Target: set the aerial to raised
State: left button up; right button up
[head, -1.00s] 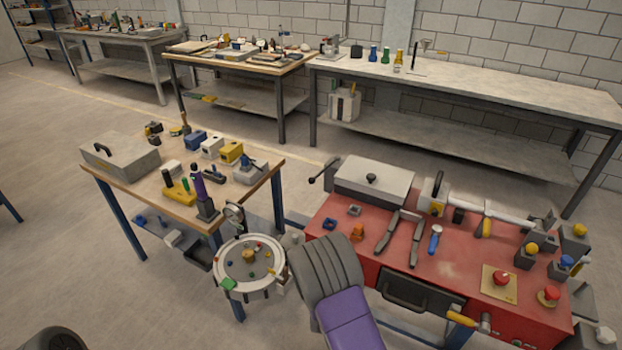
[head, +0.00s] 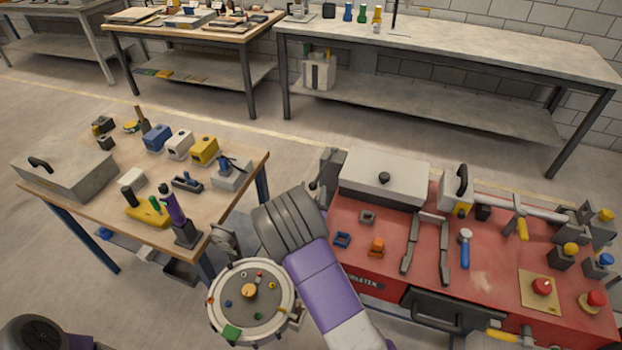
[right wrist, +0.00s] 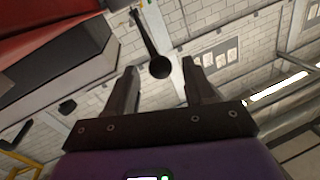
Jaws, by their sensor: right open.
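The aerial seems to be a dark rod with a round black knob at its end. In the head view its knob (head: 313,186) is at the left end of the red bench, beside the pale box. In the right wrist view the rod (right wrist: 148,38) comes down from the top, its knob appearing between my fingertips. My right gripper (right wrist: 160,68) is open, with nothing between its fingers that I can see gripped; whether it touches the knob I cannot tell. In the head view my right arm hides most of that gripper. My left gripper is not in view.
The red bench (head: 390,285) holds a pale lidded box (head: 385,180), tools, knobs and a red button (head: 541,287). A round dial table (head: 232,316) stands left of my right arm. A wooden table (head: 75,192) with several blocks is further left. Open floor lies behind.

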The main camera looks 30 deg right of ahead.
jog(key=shift+x, duration=2.2)
jog(key=shift+c, duration=0.4)
jog(key=shift+a, duration=0.1)
grip_shut()
